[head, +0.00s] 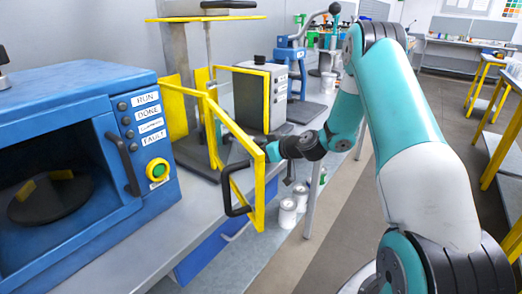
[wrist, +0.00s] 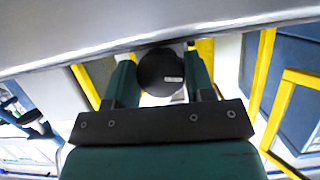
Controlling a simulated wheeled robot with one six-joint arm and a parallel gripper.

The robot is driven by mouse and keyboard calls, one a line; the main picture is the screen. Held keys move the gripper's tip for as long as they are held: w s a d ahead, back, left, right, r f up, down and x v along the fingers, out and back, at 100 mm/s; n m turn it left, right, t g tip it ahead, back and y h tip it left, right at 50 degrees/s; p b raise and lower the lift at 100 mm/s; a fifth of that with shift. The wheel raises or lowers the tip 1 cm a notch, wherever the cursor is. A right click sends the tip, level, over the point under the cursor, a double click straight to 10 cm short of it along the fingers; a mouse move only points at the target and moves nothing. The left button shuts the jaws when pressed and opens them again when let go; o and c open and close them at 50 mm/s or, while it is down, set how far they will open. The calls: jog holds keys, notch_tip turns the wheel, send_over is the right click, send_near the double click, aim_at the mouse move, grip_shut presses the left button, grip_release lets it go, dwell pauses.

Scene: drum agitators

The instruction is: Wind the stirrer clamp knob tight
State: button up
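The dark round clamp knob (wrist: 161,72), with a small pale label on its face, sits between the two green fingers of my gripper (wrist: 162,78) in the wrist view. It fills the gap, and both fingers appear to meet its sides. In the head view my wrist reaches left behind a yellow guard frame (head: 263,195) towards the stirrer stand (head: 209,75). My fingertips and the knob are mostly hidden there by the frame. Whether the knob is tight cannot be seen.
The guard frame with its black handle (head: 236,208) juts out over the bench edge, close to my wrist. A blue machine (head: 95,105) with a green button (head: 158,169) stands left. A grey box (head: 262,97) stands behind. White tubs (head: 287,213) sit below. The aisle at right is open.

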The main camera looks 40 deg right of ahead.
jog(key=shift+d+f+m+y+b, duration=0.1)
jog(key=shift+f+m+y+b, duration=0.05)
jog(key=shift+m+y+b, duration=0.6)
jog(key=shift+r+m+y, duration=0.2)
jog(key=shift+m+y, duration=0.15)
jog(key=shift+m, duration=0.5)
jog(key=o, duration=0.9)
jog(key=b+v, duration=0.1)
jog(key=v, duration=0.4)
jog(key=b+v, duration=0.1)
jog(key=v, duration=0.5)
jog(key=b+v, duration=0.1)
jog(key=v, duration=0.5)
jog(key=shift+d+r, duration=0.1)
jog(key=shift+r, duration=0.3)
